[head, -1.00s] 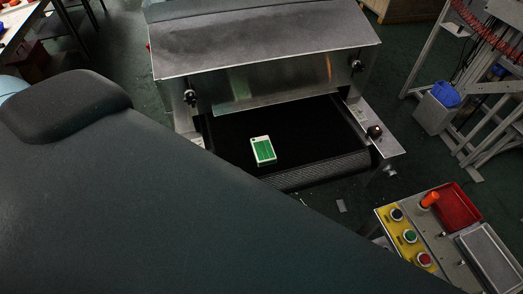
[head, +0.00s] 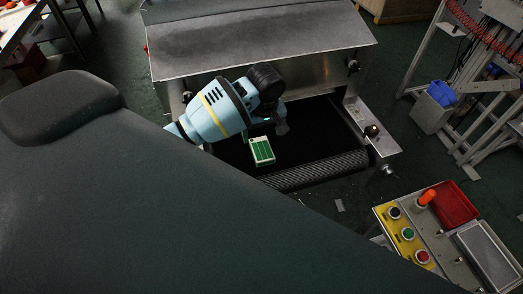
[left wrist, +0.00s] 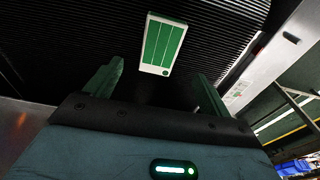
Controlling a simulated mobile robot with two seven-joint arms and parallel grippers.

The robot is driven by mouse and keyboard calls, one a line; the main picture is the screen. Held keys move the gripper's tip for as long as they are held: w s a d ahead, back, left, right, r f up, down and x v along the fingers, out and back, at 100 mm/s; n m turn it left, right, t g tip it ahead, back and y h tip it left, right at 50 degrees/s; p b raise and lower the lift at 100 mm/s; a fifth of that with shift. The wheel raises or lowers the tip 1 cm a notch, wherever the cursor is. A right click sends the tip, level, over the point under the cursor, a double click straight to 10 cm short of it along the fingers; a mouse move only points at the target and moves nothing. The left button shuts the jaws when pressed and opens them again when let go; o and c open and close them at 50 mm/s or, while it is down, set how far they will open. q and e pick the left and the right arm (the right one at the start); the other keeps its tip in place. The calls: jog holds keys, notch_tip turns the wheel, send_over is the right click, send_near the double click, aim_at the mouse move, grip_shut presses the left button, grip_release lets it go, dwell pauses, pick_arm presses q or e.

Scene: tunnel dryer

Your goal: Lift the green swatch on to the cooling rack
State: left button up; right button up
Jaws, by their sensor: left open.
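The green swatch (head: 262,151), a white-edged piece with green stripes, lies on the black ribbed conveyor belt near its front end. It also shows in the left wrist view (left wrist: 162,44), beyond and between the finger tips. My left gripper (head: 277,126) is over the belt just behind the swatch, partly hidden by its own wrist. In the left wrist view its two green fingers (left wrist: 158,84) stand wide apart with nothing between them. I cannot tell which thing is the cooling rack. My right gripper is not in view.
The metal dryer hood (head: 260,40) stands behind the belt, with metal rails on both sides. A control panel (head: 405,235) with buttons, a red bin (head: 458,203) and a grey tray (head: 492,252) is at lower right. A metal frame (head: 490,110) stands at right.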

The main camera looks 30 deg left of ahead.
aim_at(262, 148)
pick_arm(q)
jog(key=shift+w+a+f, duration=0.15)
jog(key=shift+f, duration=1.8)
jog(key=shift+w+a+f, duration=0.1)
jog(key=shift+f, duration=1.85)
jog(key=c, duration=1.2)
jog(key=shift+o, duration=0.2)
jog(key=shift+r, duration=0.2)
jog(key=shift+r, duration=0.2)
notch_tip(262, 148, up, 3)
jog(key=shift+s+a, duration=0.1)
jog(key=shift+a, duration=0.05)
jog(key=s+a, duration=0.3)
jog(key=s, duration=0.1)
jog(key=s+a+r, duration=0.1)
jog(key=s+a, duration=0.6)
jog(key=shift+s+a+r, duration=0.15)
jog(key=shift+s+a, duration=0.05)
jog(key=shift+s, duration=0.2)
